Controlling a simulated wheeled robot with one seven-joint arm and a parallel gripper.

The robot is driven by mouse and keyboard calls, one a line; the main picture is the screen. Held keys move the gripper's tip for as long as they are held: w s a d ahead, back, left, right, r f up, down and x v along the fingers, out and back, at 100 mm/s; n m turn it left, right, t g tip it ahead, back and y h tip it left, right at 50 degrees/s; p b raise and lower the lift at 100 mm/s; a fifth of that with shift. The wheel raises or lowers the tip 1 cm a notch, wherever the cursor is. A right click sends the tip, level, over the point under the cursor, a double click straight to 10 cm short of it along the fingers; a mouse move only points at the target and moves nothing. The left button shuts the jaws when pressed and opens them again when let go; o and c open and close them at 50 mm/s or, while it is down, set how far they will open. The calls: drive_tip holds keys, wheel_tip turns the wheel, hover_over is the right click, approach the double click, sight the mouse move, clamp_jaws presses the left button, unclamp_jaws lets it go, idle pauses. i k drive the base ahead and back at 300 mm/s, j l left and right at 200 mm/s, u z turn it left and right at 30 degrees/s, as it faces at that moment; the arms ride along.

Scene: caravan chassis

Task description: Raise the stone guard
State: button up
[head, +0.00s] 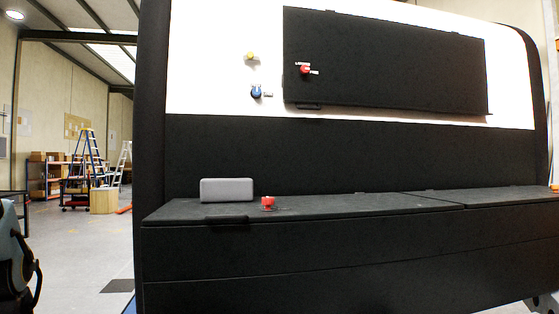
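The stone guard (385,65) appears to be the wide dark panel on the upper white front of the caravan. It lies down against the wall, with small hinge-like tabs along its top edge. A small dark handle (307,106) sits at its lower left edge. A red knob (304,69) with small white marks is on or in front of its left part. My gripper is not in view; a grey and black part at the lower left edge looks like my own arm.
A yellow knob (250,56) and a blue knob (257,91) are on the white wall left of the guard. Below, a dark front boot (340,207) juts out, bearing a grey box (227,190) and a red knob-like object (267,203). Floor at left is open; ladders (92,155) stand far back.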

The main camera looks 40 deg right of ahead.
sight(352, 61)
drive_tip(key=z, duration=2.2)
drive_tip(key=i+l+u, duration=0.1)
drive_tip(key=l+u, duration=0.15)
drive_tip(key=l, duration=0.2)
drive_tip(key=l+u, duration=0.3)
drive_tip(key=l, duration=0.15)
drive_tip(key=i, duration=0.05)
